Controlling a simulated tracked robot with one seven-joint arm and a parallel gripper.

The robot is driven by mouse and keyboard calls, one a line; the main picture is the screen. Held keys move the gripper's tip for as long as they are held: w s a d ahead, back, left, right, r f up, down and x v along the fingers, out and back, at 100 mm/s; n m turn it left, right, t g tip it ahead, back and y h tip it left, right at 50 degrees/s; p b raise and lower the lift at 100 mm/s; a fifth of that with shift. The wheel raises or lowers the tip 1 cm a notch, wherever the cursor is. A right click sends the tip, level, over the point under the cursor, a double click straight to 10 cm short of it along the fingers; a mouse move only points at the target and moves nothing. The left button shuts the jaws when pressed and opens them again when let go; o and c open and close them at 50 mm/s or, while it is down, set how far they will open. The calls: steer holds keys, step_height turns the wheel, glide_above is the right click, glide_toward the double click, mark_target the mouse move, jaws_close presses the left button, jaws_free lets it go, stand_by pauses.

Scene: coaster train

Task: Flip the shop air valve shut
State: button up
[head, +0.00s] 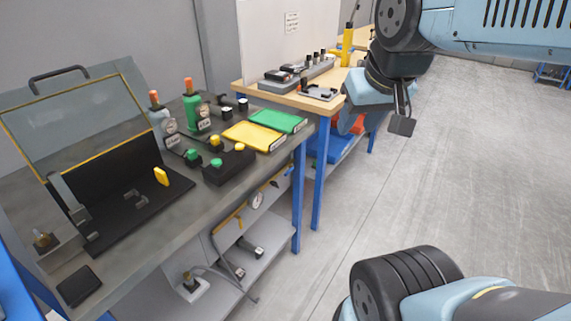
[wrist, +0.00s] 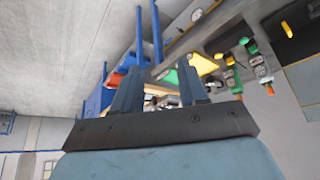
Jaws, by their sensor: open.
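Under the grey workbench (head: 215,205), a round gauge (head: 257,200) and a yellow lever-like bar (head: 229,219) show near the front edge. They look like part of the air line. I cannot tell the valve itself for certain or which way its handle points. My gripper (head: 402,122) hangs in the air at upper right, beyond the bench's right end and well apart from the gauge and bar. In the wrist view my gripper (wrist: 160,88) has its two fingers spread with nothing held between them. That view is tilted and shows the benches far off.
On the bench are an open black case (head: 110,205), a yellow tray (head: 253,136), a green tray (head: 278,121) and small bottles. Fittings and a hose lie on the lower shelf (head: 215,300). A wooden-topped table (head: 300,100) adjoins. The floor (head: 470,180) at right is clear.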

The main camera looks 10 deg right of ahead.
steer(key=shift+a, duration=0.25)
steer(key=shift+c, duration=0.2)
